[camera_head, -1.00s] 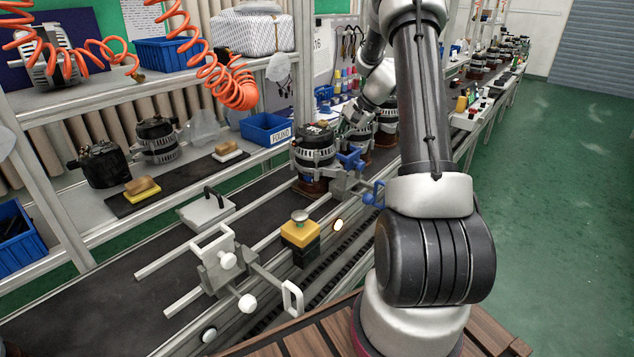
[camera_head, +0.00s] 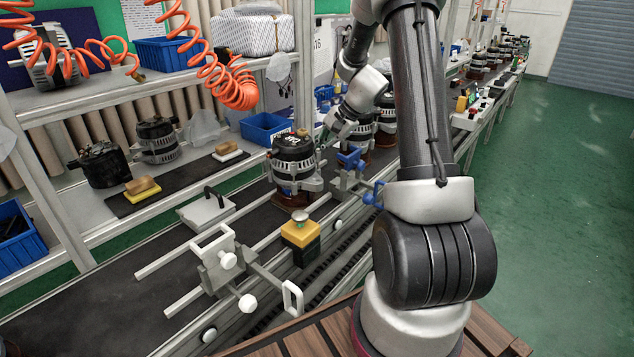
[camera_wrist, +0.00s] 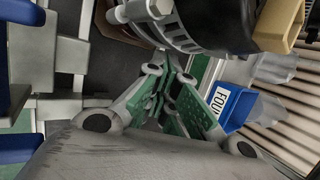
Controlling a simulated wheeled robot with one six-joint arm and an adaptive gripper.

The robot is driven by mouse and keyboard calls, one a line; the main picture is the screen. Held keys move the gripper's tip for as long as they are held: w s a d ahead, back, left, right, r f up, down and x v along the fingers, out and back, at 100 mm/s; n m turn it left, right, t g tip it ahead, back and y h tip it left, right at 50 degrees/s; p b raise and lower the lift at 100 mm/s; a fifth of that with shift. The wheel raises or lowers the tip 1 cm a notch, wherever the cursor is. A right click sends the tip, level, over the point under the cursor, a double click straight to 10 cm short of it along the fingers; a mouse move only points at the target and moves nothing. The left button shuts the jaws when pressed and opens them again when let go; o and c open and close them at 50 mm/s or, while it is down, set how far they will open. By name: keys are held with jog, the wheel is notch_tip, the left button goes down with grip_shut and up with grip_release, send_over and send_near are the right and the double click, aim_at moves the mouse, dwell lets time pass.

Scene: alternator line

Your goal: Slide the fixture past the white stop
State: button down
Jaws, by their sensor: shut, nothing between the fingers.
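An alternator (camera_head: 293,165) sits upright on a brown fixture (camera_head: 291,201) on the dark conveyor. In the wrist view, the alternator (camera_wrist: 210,22) fills the top, and part of the brown fixture (camera_wrist: 112,38) shows beside it. The white stop (camera_head: 218,272), a grey bracket with white knobs and handle, sits on the rails nearer the camera, to the left of the fixture. My gripper (camera_head: 325,137) is just behind the alternator on its far right side, and its base is partly hidden. In the wrist view my gripper (camera_wrist: 165,100) is shut and empty; contact with the fixture is unclear.
A blue-handled stop (camera_head: 350,160) stands right of the fixture. A yellow button box (camera_head: 300,233) is on the near rail. A grey plate with a black handle (camera_head: 206,208) lies beyond the belt. More alternators (camera_head: 386,113) stand behind my gripper. The belt between fixture and white stop looks clear.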

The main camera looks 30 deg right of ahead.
aim_at(292, 151)
jog(key=s+a, duration=0.3)
jog(key=a, duration=0.5)
jog(key=s+a, duration=0.4)
jog(key=a, duration=0.4)
jog(key=shift+a, duration=0.4)
dwell(0.9)
jog(key=shift+r, duration=0.1)
jog(key=v, duration=0.8)
jog(key=shift+d, duration=0.1)
